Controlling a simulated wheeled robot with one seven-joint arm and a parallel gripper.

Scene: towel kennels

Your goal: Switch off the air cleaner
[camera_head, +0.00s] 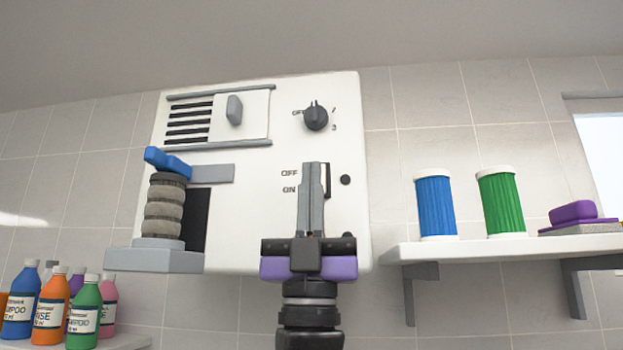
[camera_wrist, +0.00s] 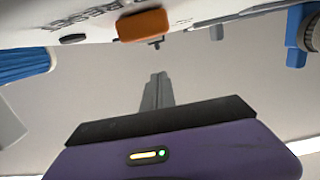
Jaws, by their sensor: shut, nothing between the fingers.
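The air cleaner is a white wall box (camera_head: 250,225) with a vent (camera_head: 189,121) at its upper left. A dark knob (camera_head: 316,117) sits at its upper right, with OFF and digits around it. Lower down are the words OFF and ON beside a dark slot (camera_head: 327,181), partly hidden by my fingers. A black button (camera_head: 345,180) is right of it. My gripper (camera_head: 312,166) is shut and empty, pointing up in front of the box. In the wrist view its fingers (camera_wrist: 157,76) point towards an orange part (camera_wrist: 144,25) near lettering like RESET; they look apart from it.
A stack of grey rings (camera_head: 164,211) with a blue lever (camera_head: 168,162) stands on a grey ledge at left. Several bottles (camera_head: 50,308) stand lower left.

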